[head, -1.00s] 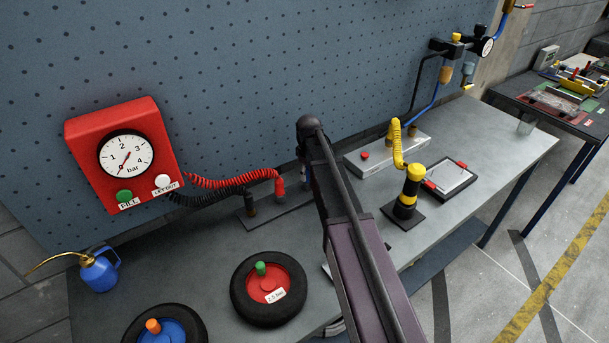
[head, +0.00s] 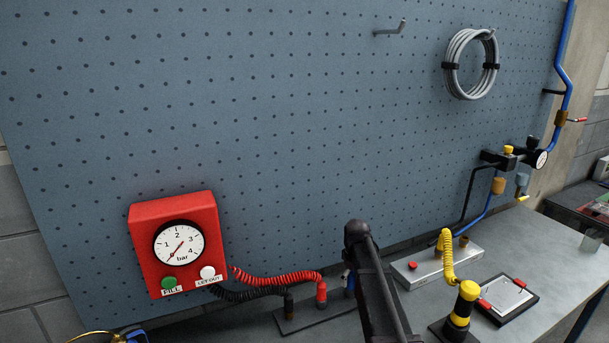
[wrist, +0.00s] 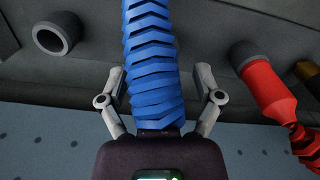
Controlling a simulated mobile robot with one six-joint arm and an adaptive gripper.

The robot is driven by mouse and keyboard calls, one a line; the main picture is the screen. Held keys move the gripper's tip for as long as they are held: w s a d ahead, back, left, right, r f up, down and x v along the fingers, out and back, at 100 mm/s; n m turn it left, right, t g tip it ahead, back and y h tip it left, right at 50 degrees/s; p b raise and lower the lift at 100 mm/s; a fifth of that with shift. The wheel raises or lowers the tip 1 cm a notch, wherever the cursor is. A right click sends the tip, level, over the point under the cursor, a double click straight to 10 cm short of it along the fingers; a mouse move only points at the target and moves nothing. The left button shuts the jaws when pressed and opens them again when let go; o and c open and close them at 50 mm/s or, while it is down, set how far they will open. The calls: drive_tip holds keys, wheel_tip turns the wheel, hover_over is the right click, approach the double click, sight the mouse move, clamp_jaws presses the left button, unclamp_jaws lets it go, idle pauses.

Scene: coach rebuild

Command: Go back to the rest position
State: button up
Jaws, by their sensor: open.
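My gripper (wrist: 160,75) shows in the wrist view with its two grey fingers apart. A blue coiled hose (wrist: 152,50) runs up the picture between the fingers. I cannot tell whether they touch it.
The red gauge box (head: 175,270) hangs on the pegboard (head: 250,120), with red and black coiled hoses. Right of my arm are a grey block (head: 436,265), a yellow-and-black post (head: 462,312) and a framed plate (head: 508,300). A grey hose coil (head: 452,66) hangs higher up.

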drive_tip(key=shift+r+p, duration=4.15)
drive_tip(key=shift+r, duration=0.15)
drive_tip(key=shift+r, duration=0.25)
drive_tip(key=shift+r+p, duration=0.25)
drive_tip(key=shift+p, duration=0.2)
